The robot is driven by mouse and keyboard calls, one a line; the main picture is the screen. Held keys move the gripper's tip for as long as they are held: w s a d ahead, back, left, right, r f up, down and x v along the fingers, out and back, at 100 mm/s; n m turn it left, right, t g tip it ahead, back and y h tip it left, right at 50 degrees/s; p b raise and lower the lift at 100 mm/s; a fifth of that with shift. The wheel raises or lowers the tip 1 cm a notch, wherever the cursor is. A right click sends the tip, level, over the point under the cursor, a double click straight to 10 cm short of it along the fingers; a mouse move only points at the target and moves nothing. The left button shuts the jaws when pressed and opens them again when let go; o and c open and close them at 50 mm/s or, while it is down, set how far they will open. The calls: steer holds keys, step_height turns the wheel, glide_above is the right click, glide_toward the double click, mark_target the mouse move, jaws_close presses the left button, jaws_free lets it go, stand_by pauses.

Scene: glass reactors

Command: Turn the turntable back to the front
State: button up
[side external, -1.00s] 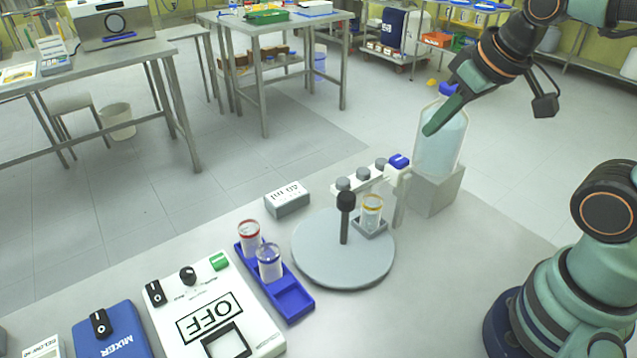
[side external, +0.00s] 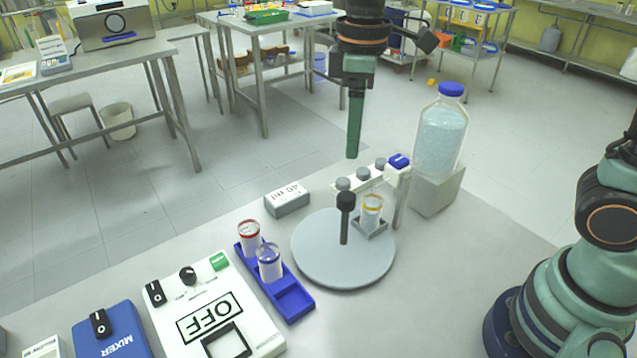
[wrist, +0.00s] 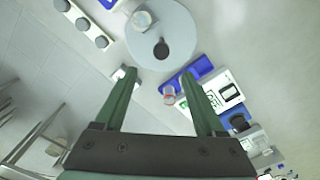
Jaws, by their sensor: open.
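The turntable (side external: 320,262) is a round grey disc on the table, seen whole in the side view; it also shows at the top of the wrist view (wrist: 178,22). A black-knobbed post (side external: 346,202) stands upright on it. A glass with a yellow rim (side external: 372,212) sits in a small grey holder on the disc's back-right part. My gripper (side external: 353,152) hangs pointing down in the air, above and behind the turntable, touching nothing. In the wrist view its two green fingers (wrist: 160,85) are apart with nothing between them.
A dispenser with several grey caps (side external: 363,174) and a large blue-capped bottle (side external: 441,135) stand behind the turntable. A small grey-white box (side external: 287,199) is at back left. A blue rack (side external: 292,298) with two glasses and a white OFF device (side external: 262,336) are left.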

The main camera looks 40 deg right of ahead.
mark_target(347, 196)
steer(key=f, duration=1.2)
steer(key=shift+w+a+f, duration=0.1)
steer(key=shift+a+f, duration=0.1)
steer(key=shift+a, duration=0.05)
jaws_close()
steer(key=shift+r, duration=0.1)
stand_by(1.0)
